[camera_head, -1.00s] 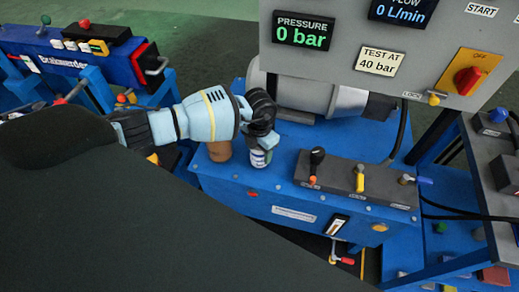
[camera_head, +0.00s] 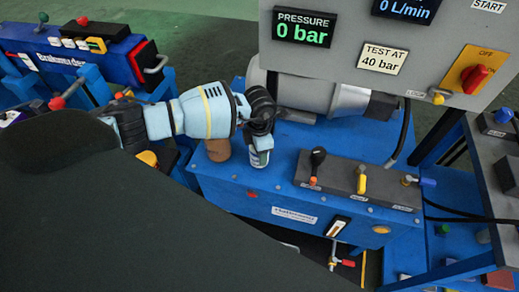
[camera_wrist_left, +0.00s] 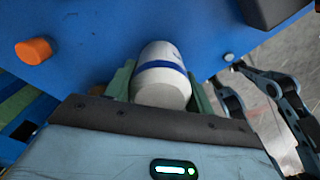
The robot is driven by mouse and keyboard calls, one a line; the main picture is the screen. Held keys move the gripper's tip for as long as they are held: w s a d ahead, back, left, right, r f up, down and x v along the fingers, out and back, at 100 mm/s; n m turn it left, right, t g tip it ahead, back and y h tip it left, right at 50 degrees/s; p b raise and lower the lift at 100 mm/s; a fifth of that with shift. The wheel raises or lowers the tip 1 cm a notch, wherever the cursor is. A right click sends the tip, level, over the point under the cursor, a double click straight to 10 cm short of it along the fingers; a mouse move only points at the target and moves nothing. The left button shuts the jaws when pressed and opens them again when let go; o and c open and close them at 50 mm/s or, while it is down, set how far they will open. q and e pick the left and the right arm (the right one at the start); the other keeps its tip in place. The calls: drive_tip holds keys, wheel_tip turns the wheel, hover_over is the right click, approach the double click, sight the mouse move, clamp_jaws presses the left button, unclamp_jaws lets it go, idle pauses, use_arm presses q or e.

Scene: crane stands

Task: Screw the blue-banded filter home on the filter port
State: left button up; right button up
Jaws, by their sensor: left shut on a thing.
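The blue-banded filter is a white cylinder with a blue ring. It shows in the left wrist view (camera_wrist_left: 163,78) between the two greenish fingers of my left gripper (camera_wrist_left: 162,88). In the head view the filter (camera_head: 259,158) stands near the left end of the blue tank top, below my left gripper (camera_head: 260,132), which is shut on it. The filter port is not visible; the filter and gripper cover that spot, and I cannot tell how deeply it is seated. My right gripper is not in view.
A brown cylinder (camera_head: 219,149) stands just left of the filter. A grey lever block (camera_head: 358,180) lies to the right, with black, yellow and blue handles. A grey motor (camera_head: 318,97) is behind, under the grey panel (camera_head: 349,43). Another blue stand (camera_head: 75,50) is at the left.

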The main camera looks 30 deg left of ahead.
use_arm(q)
drive_tip(key=shift+m, duration=0.3)
drive_tip(key=o, duration=0.7)
drive_tip(key=shift+m, duration=0.5)
drive_tip(key=o, duration=0.6)
drive_tip(key=shift+c, duration=0.2)
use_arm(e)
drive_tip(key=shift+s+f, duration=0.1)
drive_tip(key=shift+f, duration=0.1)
use_arm(q)
drive_tip(key=shift+r+p, duration=1.15)
drive_tip(key=shift+r, duration=1.45)
drive_tip(key=shift+f, duration=0.1)
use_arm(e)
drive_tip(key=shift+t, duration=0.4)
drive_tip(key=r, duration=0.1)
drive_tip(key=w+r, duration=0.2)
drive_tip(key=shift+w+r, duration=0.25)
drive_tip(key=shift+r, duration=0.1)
